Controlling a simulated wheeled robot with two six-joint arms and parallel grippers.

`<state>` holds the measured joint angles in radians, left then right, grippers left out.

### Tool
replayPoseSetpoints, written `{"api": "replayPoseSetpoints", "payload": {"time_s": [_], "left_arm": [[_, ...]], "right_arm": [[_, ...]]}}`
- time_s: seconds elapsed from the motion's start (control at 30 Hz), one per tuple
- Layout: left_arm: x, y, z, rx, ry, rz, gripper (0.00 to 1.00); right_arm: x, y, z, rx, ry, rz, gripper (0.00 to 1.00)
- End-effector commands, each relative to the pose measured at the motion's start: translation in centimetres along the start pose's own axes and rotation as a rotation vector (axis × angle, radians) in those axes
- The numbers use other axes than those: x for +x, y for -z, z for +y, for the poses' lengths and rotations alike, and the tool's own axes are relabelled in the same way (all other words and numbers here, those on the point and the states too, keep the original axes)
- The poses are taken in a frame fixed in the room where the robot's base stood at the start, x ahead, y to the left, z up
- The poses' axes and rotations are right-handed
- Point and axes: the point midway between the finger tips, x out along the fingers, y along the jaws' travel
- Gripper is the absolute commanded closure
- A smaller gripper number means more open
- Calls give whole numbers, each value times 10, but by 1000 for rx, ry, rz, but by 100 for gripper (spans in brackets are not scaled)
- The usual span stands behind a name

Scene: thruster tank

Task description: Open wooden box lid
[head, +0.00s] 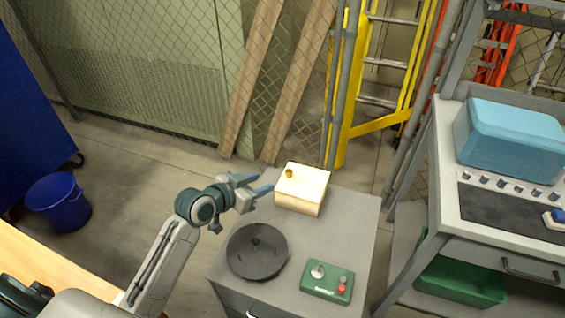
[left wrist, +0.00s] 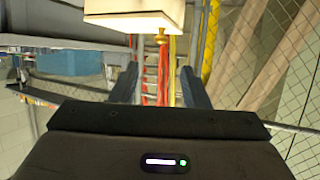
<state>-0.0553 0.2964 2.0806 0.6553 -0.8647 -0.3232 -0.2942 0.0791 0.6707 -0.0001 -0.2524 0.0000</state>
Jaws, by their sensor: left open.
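The wooden box (head: 299,190) is small and pale, and stands at the back of a grey cabinet top. A brass knob (head: 289,174) sits at its left side. My left gripper (head: 262,184) is open and empty, just left of the box, with its fingers pointing towards it. In the left wrist view the box (left wrist: 135,14) is at the top edge and partly cut off. Its knob (left wrist: 161,37) hangs between the two open fingertips (left wrist: 160,75) and appears beyond them. I cannot tell whether a finger touches the box. My right gripper is not in view.
On the cabinet top (head: 357,235) are a dark round pan (head: 257,252) and a green control box (head: 328,281) with a lever and red button. A workbench (head: 440,200) with a blue translucent case (head: 510,137) stands right. Wooden planks and a chain-link fence are behind.

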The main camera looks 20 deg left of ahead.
Motion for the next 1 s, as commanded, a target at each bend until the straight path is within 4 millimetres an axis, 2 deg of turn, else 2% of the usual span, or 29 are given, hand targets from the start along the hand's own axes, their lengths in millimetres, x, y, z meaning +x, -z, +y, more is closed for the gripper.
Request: {"api": "replayPoseSetpoints", "payload": {"time_s": [0.17,0.27,0.47,0.7,1.0], "left_arm": [[7,1,0,-3,0,2,58],[20,2,0,-5,0,3,58],[59,3,1,-6,-1,2,58],[96,2,0,-2,0,1,58],[108,0,0,0,1,0,58]], "right_arm": [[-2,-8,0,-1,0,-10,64],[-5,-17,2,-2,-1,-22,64],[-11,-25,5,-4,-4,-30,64],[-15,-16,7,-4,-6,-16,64],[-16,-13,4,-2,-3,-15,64]]}}
